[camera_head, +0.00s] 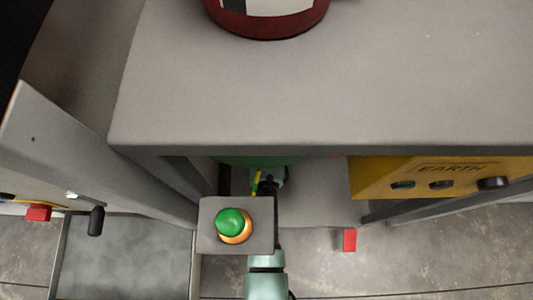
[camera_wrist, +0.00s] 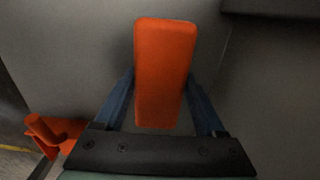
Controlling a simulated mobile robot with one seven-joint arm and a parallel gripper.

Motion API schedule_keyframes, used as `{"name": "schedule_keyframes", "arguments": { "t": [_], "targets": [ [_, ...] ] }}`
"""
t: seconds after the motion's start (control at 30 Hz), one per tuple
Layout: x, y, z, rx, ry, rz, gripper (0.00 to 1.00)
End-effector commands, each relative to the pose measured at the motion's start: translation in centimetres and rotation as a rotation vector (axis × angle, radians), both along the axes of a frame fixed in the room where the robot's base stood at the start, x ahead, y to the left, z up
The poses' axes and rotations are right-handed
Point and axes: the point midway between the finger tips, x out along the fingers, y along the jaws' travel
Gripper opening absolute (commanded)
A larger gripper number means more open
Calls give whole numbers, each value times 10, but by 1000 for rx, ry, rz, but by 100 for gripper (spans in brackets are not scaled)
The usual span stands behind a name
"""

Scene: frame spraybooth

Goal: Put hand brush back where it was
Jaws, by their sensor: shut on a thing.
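The hand brush (camera_wrist: 165,70) appears in the wrist view as a long orange-red block between the two blue fingers of my gripper (camera_wrist: 162,90). My gripper is shut on it. Its bristles are not visible from here. Grey surfaces lie behind and around it, and I cannot tell whether it touches them. In the head view my gripper (camera_head: 270,180) is small and dark, partly under the front edge of the grey table (camera_head: 320,100). The brush cannot be made out there.
A green-button box (camera_head: 262,212) hangs close to my arm. A yellow EARTH panel (camera_head: 440,176) is under the table at right. A red-based container (camera_head: 268,26) stands on top. In the wrist view, an orange object (camera_wrist: 50,130) is at lower left.

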Motion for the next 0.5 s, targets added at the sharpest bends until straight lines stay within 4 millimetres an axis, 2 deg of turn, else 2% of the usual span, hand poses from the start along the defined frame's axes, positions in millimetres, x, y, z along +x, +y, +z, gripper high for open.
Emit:
{"name": "schedule_keyframes", "arguments": {
  "t": [0.03,0.17,0.33,0.5],
  "targets": [
    [0,0,-10,0,0,0,20],
    [0,0,-19,0,-1,0,20],
    [0,0,-43,0,0,0,20],
    [1,0,-47,0,-2,0,20]
  ]
}}
